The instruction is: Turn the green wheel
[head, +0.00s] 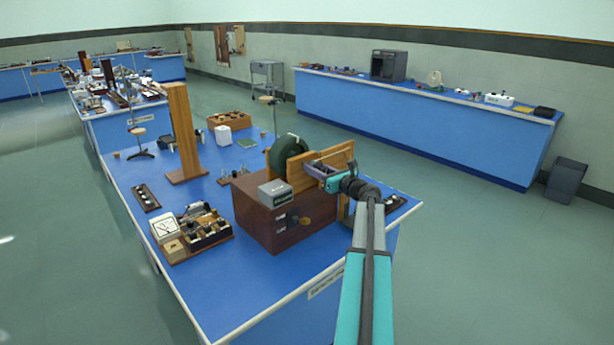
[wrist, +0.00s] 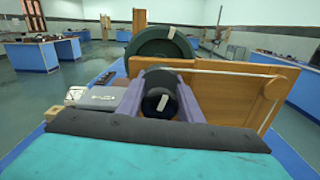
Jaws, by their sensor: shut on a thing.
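The dark green wheel (head: 288,150) stands upright behind a wooden board (head: 304,176) on top of a brown wooden box (head: 262,218). In the wrist view the wheel (wrist: 150,44) shows above the board, with a pale mark near its top. My gripper (head: 318,168) reaches in from the front right at the board's near side. In the wrist view its purple fingers are shut on a dark round knob (wrist: 157,92) with a white mark, in front of the board. The wheel's lower part is hidden by the board.
A grey box (head: 275,193) sits on the brown box, left of my gripper. A meter panel (head: 190,232) and a tall wooden post (head: 184,130) stand on the blue bench (head: 185,290). Open floor lies to the right.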

